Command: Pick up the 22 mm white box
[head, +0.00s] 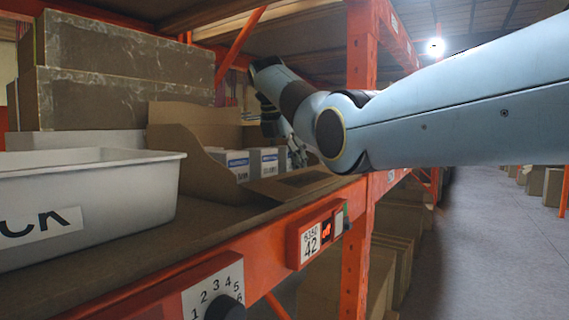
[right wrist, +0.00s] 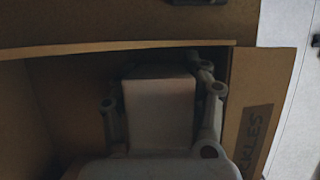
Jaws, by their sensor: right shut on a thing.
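My right gripper (head: 297,152) reaches down into an open cardboard bin (head: 212,158) on the shelf. In the right wrist view its fingers (right wrist: 160,88) are on both sides of a pale box (right wrist: 160,112), shut on it, inside the cardboard walls. Small white boxes with blue labels, one at the left (head: 237,165) and one in the middle (head: 264,162), stand in the bin beside the gripper. The held box is mostly hidden in the head view, and its size marking is not readable. My left gripper is not in view.
A white tray (head: 150,190) stands left of the bin. Large brown cartons (head: 120,100) are stacked behind it. An orange upright (head: 361,60) and shelf beam (head: 265,258) frame the front. The aisle (head: 500,250) at right is clear.

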